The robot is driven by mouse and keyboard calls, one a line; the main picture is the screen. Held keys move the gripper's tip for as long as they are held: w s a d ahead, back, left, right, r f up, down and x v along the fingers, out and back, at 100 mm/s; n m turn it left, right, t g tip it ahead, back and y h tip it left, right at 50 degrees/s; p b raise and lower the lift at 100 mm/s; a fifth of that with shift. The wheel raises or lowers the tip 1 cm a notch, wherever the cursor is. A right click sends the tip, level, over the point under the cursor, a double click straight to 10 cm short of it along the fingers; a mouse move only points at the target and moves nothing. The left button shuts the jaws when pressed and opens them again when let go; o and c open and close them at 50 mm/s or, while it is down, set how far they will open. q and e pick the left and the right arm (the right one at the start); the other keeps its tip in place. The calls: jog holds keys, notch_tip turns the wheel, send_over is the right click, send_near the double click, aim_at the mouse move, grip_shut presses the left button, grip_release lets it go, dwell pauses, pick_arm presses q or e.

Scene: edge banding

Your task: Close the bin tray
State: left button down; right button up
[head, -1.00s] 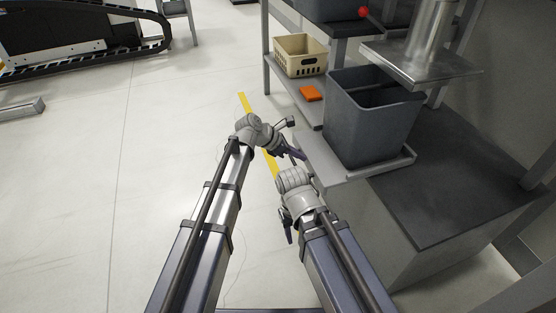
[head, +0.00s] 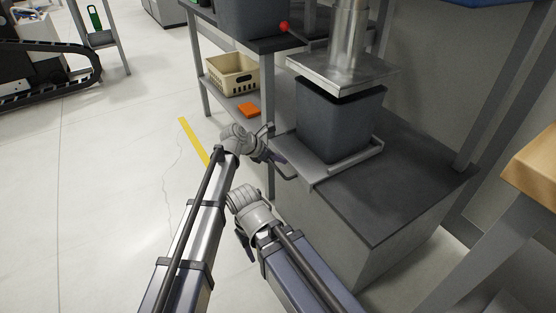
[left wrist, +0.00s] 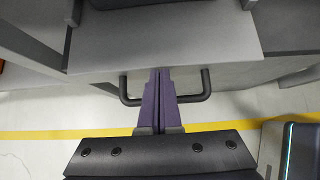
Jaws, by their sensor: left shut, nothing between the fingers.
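The bin tray (head: 319,174) is a light grey sliding shelf with a raised rim, low on the bench. A dark grey bin (head: 338,128) stands upright on it, under a metal hood plate (head: 343,70) that covers most of its opening. My left gripper (head: 279,159) is shut and empty at the tray's front edge. In the left wrist view, its purple fingertips (left wrist: 164,76) meet the tray's front edge (left wrist: 165,52), between the two sides of a dark handle (left wrist: 207,84). Contact is hard to confirm. My right gripper (head: 244,243) hangs lower and nearer; its fingers are mostly hidden.
A shelf at the left of the bench holds a beige crate (head: 232,76) and an orange block (head: 249,110). A dark countertop (head: 375,200) lies right of the tray. A wooden table (head: 534,168) stands at the right edge.

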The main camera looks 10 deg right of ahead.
pick_arm(q)
jog(key=shift+w+d+r, duration=0.1)
jog(key=shift+d, duration=0.2)
jog(key=s+a+r+p, duration=0.3)
jog(key=a+r+p, duration=0.4)
jog(key=a, duration=0.4)
jog(key=shift+s, duration=0.35)
jog(key=shift+a+f, duration=0.1)
jog(key=shift+a, duration=0.05)
jog(key=s+a+f+m+g+y, duration=0.1)
jog(key=s+a+f+m+y, duration=0.25)
jog(key=s+a+m, duration=0.85)
jog(key=s+a+f+m+g+y, duration=0.1)
jog(key=s+a+f+m+y, duration=0.3)
jog(key=s+a+m, duration=0.7)
jog(key=s+d+r+m+g+y+p, duration=0.1)
jog(key=s+d+r+m+y+p, duration=0.2)
jog(key=d, duration=0.6)
notch_tip(320, 180, up, 38)
jog(key=p, duration=3.6)
jog(key=shift+w+a+f+n+h, duration=0.15)
jog(key=shift+w+f+n+h, duration=0.1)
jog(key=shift+n+h, duration=0.1)
